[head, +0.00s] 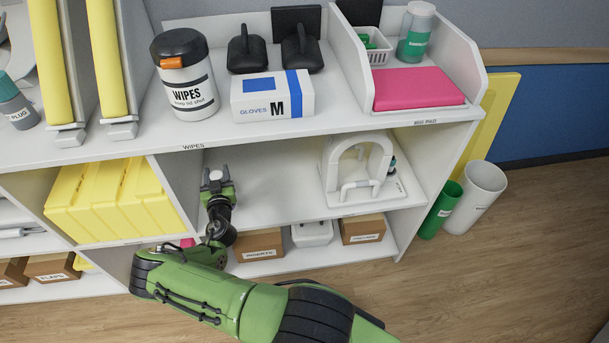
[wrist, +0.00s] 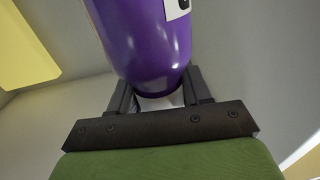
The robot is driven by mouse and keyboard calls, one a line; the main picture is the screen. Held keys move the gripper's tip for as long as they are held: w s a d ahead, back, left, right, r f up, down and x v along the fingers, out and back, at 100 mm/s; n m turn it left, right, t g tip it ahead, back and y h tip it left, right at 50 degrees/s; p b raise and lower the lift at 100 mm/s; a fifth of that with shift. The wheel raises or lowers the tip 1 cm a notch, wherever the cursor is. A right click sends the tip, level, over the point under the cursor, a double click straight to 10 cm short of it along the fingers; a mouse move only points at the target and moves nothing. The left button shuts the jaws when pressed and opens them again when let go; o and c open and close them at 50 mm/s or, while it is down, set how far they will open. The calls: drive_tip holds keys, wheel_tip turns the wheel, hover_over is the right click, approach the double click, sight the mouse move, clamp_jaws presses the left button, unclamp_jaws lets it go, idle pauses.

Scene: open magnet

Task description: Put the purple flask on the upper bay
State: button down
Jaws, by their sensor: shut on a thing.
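The purple flask (wrist: 145,45) fills the upper middle of the wrist view, its rounded end between the two dark fingers. My gripper (wrist: 160,94) is shut on it. A white label shows at the flask's top edge, and the rest is cut off by the frame. In the head view my gripper (head: 216,183) is inside the middle-level open bay (head: 270,185), near its left wall. I cannot make out the flask in the head view. The bay's white shelf board is bare around the gripper.
A white arch-shaped device (head: 362,172) stands at the bay's right. Yellow pads (head: 112,198) fill the compartment to the left. The top shelf holds a wipes tub (head: 184,85), a gloves box (head: 272,96) and a pink pad (head: 417,88). Cardboard boxes (head: 259,246) sit below.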

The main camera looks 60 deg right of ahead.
drive_tip(key=s+d+r+b, duration=0.1)
drive_tip(key=s+d, duration=0.2)
drive_tip(key=d, duration=0.4)
drive_tip(key=s+d+r+y+b, duration=0.1)
drive_tip(key=s+d, duration=0.2)
drive_tip(key=d, duration=0.4)
drive_tip(key=s+d+r+b, duration=0.1)
drive_tip(key=s+d+b, duration=0.15)
drive_tip(key=d, duration=0.55)
wheel_tip(320, 180, down, 10)
drive_tip(key=b, duration=0.3)
drive_tip(key=shift+a+r+n+t, duration=0.15)
drive_tip(key=shift+n+t, duration=0.25)
drive_tip(key=c, duration=0.5)
unclamp_jaws()
drive_tip(key=shift+s, duration=0.1)
drive_tip(key=p+v, duration=0.2)
drive_tip(key=v, duration=1)
